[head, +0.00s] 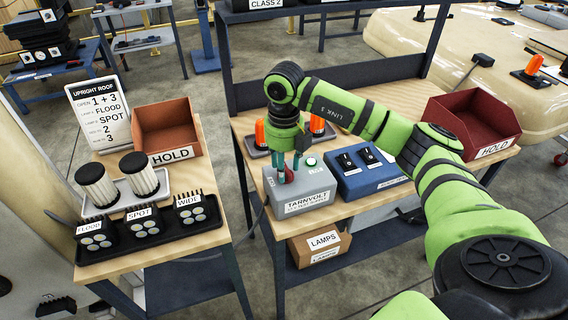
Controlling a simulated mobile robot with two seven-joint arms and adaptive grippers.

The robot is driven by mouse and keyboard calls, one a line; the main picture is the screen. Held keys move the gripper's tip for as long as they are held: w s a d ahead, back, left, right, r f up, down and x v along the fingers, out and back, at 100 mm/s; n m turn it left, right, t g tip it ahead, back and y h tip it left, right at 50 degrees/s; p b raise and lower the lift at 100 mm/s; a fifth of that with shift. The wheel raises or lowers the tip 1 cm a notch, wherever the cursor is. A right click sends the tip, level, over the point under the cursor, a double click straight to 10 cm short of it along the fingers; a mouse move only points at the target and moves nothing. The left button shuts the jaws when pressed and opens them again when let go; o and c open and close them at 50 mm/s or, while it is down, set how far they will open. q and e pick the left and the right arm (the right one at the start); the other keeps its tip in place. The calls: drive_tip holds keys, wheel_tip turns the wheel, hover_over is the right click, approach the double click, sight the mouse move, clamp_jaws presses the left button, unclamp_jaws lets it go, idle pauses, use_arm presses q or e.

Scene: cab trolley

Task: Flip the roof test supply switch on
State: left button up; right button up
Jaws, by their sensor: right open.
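The grey supply box (300,200) labelled TARNVOLT sits on the right-hand bench. A small round green-white light or button (311,161) shows on its top, toward the right. My right gripper (288,172) points down over the left part of the box top, with its fingers open around or just in front of a small red part. I cannot tell whether the fingers touch it. The switch itself is largely hidden by the gripper, so its position cannot be read. My left gripper is not in view.
A blue box (368,183) with two black switches stands right of the supply. Orange beacons (317,126) stand behind it. A red HOLD bin (474,112) is at the right end. The left bench holds FLOOD, SPOT and WIDE lamps (143,227), a sign (98,112) and another HOLD bin (166,126).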

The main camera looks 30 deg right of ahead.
drive_tip(key=shift+r, duration=0.1)
wheel_tip(320, 180, up, 12)
idle(0.4)
idle(0.4)
